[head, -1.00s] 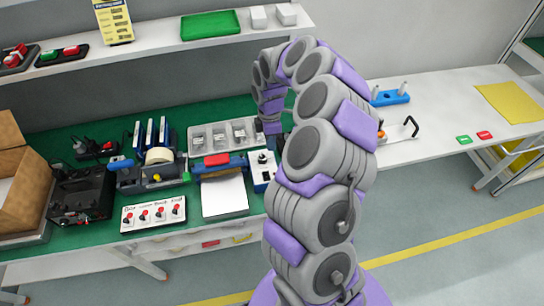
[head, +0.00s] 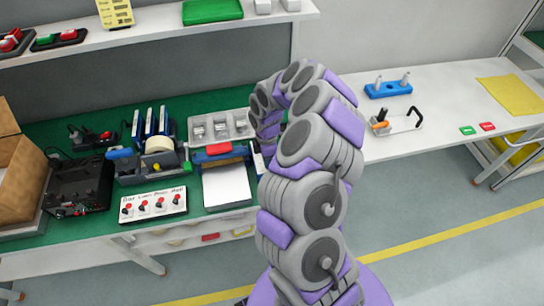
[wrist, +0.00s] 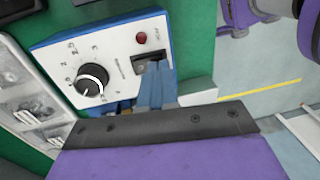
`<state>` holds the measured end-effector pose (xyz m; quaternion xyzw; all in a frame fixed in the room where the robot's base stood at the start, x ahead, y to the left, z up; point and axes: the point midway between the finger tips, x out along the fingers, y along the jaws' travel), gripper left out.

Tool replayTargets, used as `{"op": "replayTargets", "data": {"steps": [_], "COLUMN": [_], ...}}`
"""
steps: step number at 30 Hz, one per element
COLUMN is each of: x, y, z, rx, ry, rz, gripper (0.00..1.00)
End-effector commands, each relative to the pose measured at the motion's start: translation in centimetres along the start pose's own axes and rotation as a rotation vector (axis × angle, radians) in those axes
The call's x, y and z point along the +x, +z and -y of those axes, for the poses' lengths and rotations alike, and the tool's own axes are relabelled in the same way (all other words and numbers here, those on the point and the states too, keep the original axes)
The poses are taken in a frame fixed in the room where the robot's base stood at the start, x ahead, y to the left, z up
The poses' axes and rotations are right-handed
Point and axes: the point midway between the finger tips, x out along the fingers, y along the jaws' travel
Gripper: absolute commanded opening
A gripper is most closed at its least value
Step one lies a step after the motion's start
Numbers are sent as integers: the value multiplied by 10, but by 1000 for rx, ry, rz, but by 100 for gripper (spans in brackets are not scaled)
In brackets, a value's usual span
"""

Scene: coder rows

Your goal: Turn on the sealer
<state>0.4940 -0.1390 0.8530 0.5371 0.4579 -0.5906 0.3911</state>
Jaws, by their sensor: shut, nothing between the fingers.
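The sealer (head: 219,156), a blue unit with a red top piece, stands on the green mat in the head view. Its control box (wrist: 105,55), white-faced with blue sides, fills the upper left of the wrist view; in the head view it is mostly hidden behind my arm. The face carries a black dial (wrist: 91,80), a small dark red round lamp or button (wrist: 141,38) and a black rocker switch (wrist: 147,61). My gripper (wrist: 155,72) is shut and empty, with its blue-grey fingertips at the switch, overlapping its lower right. I cannot tell whether they touch it.
A metal parts tray (head: 220,126) sits behind the sealer. A shelf (head: 170,32) runs above. A white side table (head: 440,110) lies to the right.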

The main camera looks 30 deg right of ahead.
Motion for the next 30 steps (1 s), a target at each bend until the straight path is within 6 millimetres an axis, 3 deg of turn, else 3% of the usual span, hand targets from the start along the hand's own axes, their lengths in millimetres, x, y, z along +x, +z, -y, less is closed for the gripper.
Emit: {"op": "replayTargets", "data": {"steps": [10, 30], "x": [3, 0], "y": [12, 7], "z": [-2, -16], "rx": [-1, 0], "ry": [-6, -3], "rz": [-11, -6], "gripper": [0, 0]}}
